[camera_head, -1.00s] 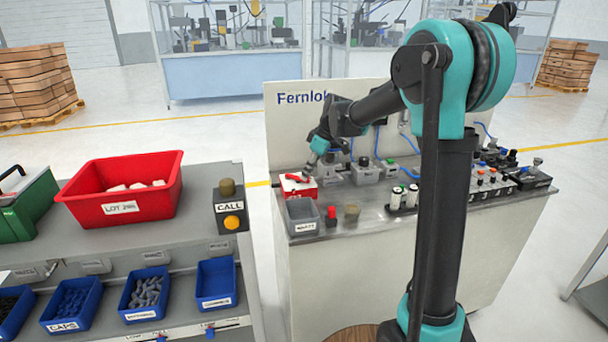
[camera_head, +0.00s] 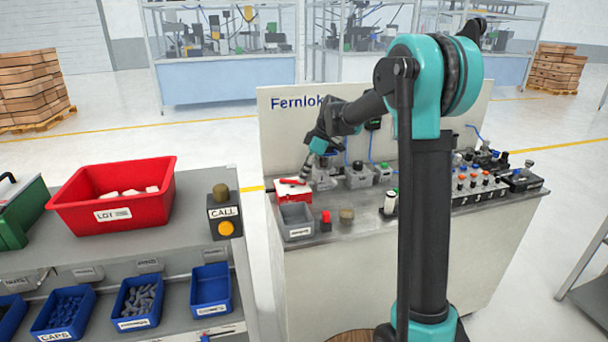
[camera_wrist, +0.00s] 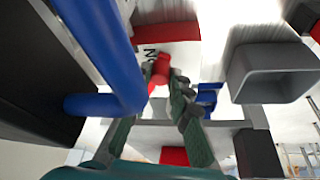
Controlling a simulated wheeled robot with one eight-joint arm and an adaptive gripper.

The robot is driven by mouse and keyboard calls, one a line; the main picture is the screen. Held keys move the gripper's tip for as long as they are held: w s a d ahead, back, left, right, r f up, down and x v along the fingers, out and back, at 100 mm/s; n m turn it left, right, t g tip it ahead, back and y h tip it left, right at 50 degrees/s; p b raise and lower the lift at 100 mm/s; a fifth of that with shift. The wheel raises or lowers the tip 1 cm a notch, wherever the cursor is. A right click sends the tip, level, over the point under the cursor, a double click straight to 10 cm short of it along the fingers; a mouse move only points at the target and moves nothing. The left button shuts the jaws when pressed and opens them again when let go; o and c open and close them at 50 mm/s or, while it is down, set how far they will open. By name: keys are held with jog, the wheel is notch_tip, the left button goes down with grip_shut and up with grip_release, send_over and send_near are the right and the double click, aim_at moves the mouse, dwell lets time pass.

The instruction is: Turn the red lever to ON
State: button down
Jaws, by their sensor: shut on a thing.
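The red lever (camera_head: 291,181) sits on top of a small white-and-red box (camera_head: 294,193) at the left end of the bench. In the wrist view the lever's red end (camera_wrist: 161,68) lies between my fingertips, next to part of a printed label (camera_wrist: 150,53) on the white face. My gripper (camera_head: 304,174) reaches down to the lever from the upper right; it also shows in the wrist view (camera_wrist: 164,82), shut on the lever. The fingers hide part of the lever, and I cannot read its exact position.
A grey bin (camera_head: 297,222) stands just in front of the box, with a red button (camera_head: 326,222) and a brownish knob (camera_head: 347,215) to its right. Several devices with blue hoses stand behind. A blue tube (camera_wrist: 103,45) crosses the wrist view's left side.

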jog(key=c, duration=1.4)
grip_release()
jog(key=v, duration=1.2)
jog(key=shift+c, duration=0.4)
